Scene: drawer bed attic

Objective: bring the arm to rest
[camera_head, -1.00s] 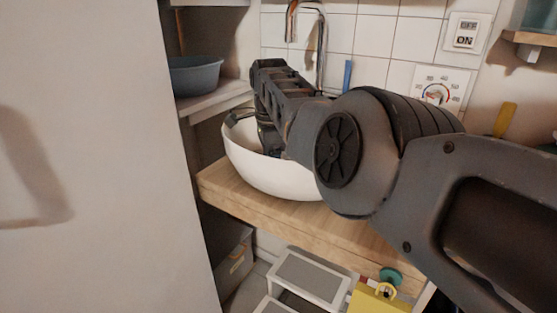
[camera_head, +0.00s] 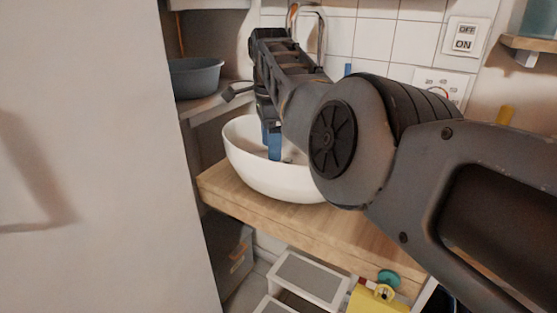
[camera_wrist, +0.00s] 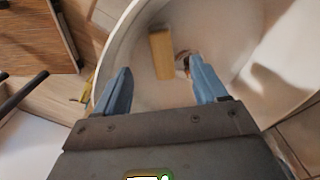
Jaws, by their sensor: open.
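My gripper (camera_wrist: 160,88) is open in the wrist view, its two blue fingers apart with nothing between them. In the head view my gripper (camera_head: 272,145) points down over the white basin (camera_head: 262,182), with its blue fingertips just inside or above the rim. My arm reaches in from the right. In the wrist view the basin (camera_wrist: 240,50) lies below the fingers. A yellow-tan block (camera_wrist: 161,55) lies in it, beside a small dark and reddish round spot, perhaps the drain.
The basin stands on a wooden counter (camera_head: 222,187). A grey bowl (camera_head: 195,77) sits on a shelf at left. A tall pale panel (camera_head: 95,150) fills the left side. A step stool (camera_head: 312,277) and a yellow object (camera_head: 378,298) are below. A tiled wall stands behind.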

